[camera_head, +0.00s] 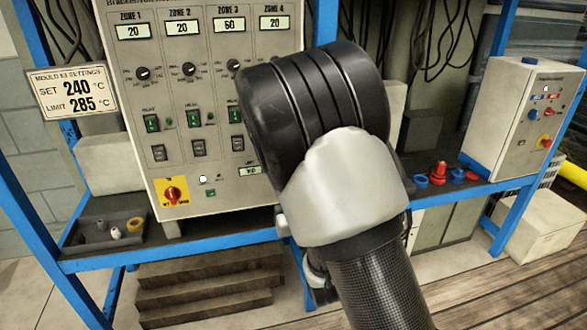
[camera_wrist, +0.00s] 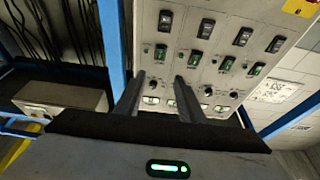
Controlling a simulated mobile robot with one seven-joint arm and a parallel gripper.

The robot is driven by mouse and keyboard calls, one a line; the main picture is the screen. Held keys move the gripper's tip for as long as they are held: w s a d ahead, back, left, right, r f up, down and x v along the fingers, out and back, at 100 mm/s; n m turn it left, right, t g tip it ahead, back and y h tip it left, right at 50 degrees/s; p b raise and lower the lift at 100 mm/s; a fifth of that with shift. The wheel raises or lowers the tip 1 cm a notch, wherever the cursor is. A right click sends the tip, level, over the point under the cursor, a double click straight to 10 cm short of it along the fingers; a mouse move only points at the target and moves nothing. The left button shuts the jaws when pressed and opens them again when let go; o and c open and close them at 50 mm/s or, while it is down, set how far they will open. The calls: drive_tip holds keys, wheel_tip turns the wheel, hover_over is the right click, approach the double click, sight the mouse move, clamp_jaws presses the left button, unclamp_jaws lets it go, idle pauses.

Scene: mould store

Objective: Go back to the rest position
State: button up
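My arm fills the middle of the head view, and my gripper is hidden behind it there. In the wrist view my gripper (camera_wrist: 159,79) shows two dark fingers apart with nothing between them. They point at the light grey control panel (camera_wrist: 235,45), which appears upside down; I cannot tell the exact distance. In the head view the panel (camera_head: 180,100) stands upright on a blue-framed shelf, with zone displays reading 20, 20, 60 and 20. It has black knobs, green switches and a red-and-yellow main switch (camera_head: 173,192). My arm covers part of its right side.
A settings sign (camera_head: 72,90) reads set 240 °C, limit 285 °C. A tray (camera_head: 88,234) with small parts lies at left. A second control box (camera_head: 515,120) stands at right beside red and blue fittings (camera_head: 438,172). Blue posts (camera_head: 25,205) frame the shelf. Wooden steps (camera_head: 205,285) sit below.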

drive_tip(key=d+r+m+g+h, duration=0.1)
drive_tip(key=d+m+g+h, duration=0.35)
drive_tip(key=d+g, duration=0.35)
drive_tip(key=s+d+r+n+g+h, duration=0.1)
drive_tip(key=s+d+g, duration=0.3)
drive_tip(key=s, duration=0.9)
drive_tip(key=s+d+g+h, duration=0.1)
drive_tip(key=s+d+g, duration=0.25)
drive_tip(key=s, duration=1.05)
wheel_tip(320, 180, up, 27)
drive_tip(key=p, duration=2.7)
drive_tip(key=shift+w, duration=0.4)
drive_tip(key=shift+a+y, duration=0.1)
drive_tip(key=shift+y, duration=0.15)
